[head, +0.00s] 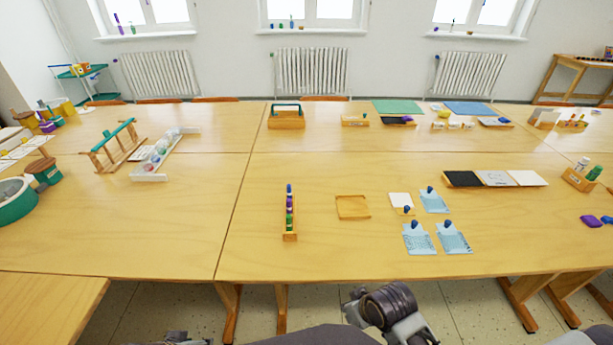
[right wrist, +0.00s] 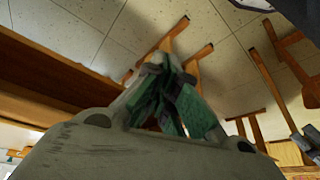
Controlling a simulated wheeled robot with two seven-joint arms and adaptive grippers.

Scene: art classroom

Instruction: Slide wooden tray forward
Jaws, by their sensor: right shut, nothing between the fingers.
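A small square wooden tray (head: 353,207) lies flat on the near table, a little right of the middle in the head view. It looks shallow and empty. My right gripper (right wrist: 172,98) shows in the right wrist view with its greenish fingers together and nothing between them. It is over the floor, below table level, apart from the tray. The tray is not seen in the right wrist view. In the head view, parts of my right arm show at the bottom edge, in front of the table. My left gripper is not seen.
Left of the tray stands a wooden holder with stacked coloured bottles (head: 289,215). To its right are a white card (head: 401,200) and several blue sheets (head: 417,240) with blue pieces on them. The table (head: 320,258) is bare in front of and behind the tray.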

